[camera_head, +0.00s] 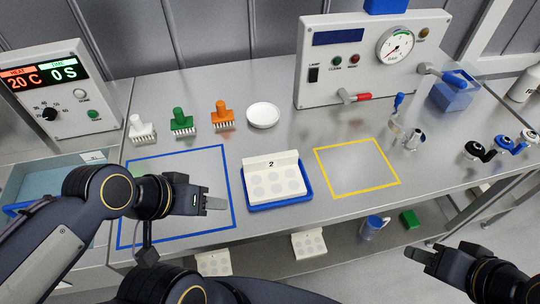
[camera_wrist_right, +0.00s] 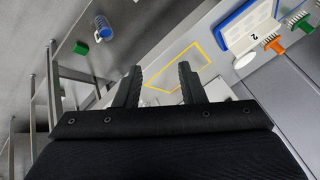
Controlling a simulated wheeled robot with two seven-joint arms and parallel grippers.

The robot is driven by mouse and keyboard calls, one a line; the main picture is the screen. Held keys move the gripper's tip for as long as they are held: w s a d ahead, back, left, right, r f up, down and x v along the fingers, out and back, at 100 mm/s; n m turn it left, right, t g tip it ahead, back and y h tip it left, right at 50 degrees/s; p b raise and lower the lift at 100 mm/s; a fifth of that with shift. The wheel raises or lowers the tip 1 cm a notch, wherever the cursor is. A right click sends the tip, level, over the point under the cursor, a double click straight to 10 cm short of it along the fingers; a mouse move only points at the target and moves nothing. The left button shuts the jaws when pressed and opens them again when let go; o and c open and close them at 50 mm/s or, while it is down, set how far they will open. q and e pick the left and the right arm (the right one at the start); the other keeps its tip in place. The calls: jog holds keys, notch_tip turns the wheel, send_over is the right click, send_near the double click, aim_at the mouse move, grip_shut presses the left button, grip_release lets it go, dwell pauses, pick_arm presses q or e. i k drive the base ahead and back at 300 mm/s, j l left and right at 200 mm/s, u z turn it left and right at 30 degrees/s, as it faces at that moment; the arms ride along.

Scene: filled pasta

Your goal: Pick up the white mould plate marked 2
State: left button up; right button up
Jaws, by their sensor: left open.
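The white mould plate marked 2 (camera_head: 272,182) sits in a shallow blue tray (camera_head: 281,202) on the steel table, between the blue and yellow outlines. It also shows at the upper right of the right wrist view (camera_wrist_right: 246,32). My left gripper (camera_head: 217,203) is open and empty over the blue outlined area, left of the plate and apart from it. My right gripper (camera_head: 414,252) is in front of the table's edge, right of the plate and well apart from it. In the right wrist view its fingers (camera_wrist_right: 159,70) are spread with nothing between them.
White, green (camera_head: 181,122) and orange (camera_head: 223,117) brush-like tools and a white dish (camera_head: 263,115) stand behind the plate. A gauge panel (camera_head: 358,60) stands at the back. The yellow outlined area (camera_head: 357,166) is empty. More white plates (camera_head: 309,244) lie on the lower shelf.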

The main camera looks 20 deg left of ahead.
aim_at(272, 177)
jog(key=k+j+u, duration=0.15)
jog(key=j+u, duration=0.2)
jog(key=j, duration=0.15)
jog(key=j+u, duration=0.35)
jog(key=j, duration=0.15)
jog(key=k, duration=0.05)
